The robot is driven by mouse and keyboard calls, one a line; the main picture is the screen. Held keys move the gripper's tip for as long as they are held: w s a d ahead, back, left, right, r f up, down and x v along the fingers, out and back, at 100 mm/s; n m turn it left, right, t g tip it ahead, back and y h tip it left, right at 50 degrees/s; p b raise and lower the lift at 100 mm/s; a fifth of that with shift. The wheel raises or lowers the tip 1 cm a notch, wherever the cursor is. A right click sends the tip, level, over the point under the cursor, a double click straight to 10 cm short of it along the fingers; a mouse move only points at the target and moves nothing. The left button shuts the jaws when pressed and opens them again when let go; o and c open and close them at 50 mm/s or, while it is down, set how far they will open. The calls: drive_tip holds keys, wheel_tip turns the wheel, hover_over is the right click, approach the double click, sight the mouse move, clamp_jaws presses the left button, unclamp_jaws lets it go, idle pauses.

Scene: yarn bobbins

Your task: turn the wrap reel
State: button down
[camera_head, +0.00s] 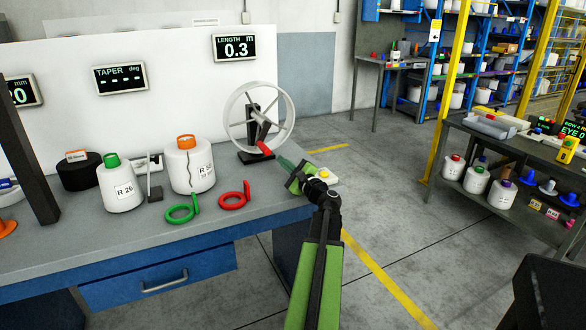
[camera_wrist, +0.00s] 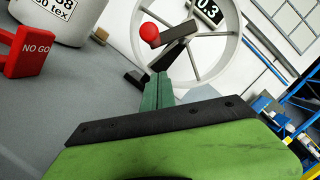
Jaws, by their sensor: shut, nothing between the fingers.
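The wrap reel (camera_head: 230,118) is a white spoked wheel on a dark stand near the right end of the bench. Its crank has a red knob (camera_head: 264,148), low on the wheel's front. In the wrist view the reel (camera_wrist: 234,40) fills the upper middle, and the round red knob (camera_wrist: 149,36) sits at the end of a dark crank arm. My gripper (camera_head: 281,159) is just right of the knob in the head view. Its green fingers (camera_wrist: 160,82) are together and empty, pointing toward the wheel, below the knob in the wrist view and apart from it.
A LENGTH display (camera_head: 236,47) behind the reel reads 0.3 m. White bobbins (camera_head: 190,168), a green ring gauge (camera_head: 182,213) and a red ring gauge (camera_head: 234,201) are left of the reel. The red gauge reads NO GO (camera_wrist: 32,50). Open floor lies right of the bench.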

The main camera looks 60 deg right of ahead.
drive_tip(key=a+r, duration=0.1)
drive_tip(key=w+a+r+p, duration=0.1)
drive_tip(key=shift+w+a+r, duration=0.1)
drive_tip(key=shift+a+r, duration=0.1)
drive_tip(key=shift+a, duration=0.1)
idle(0.3)
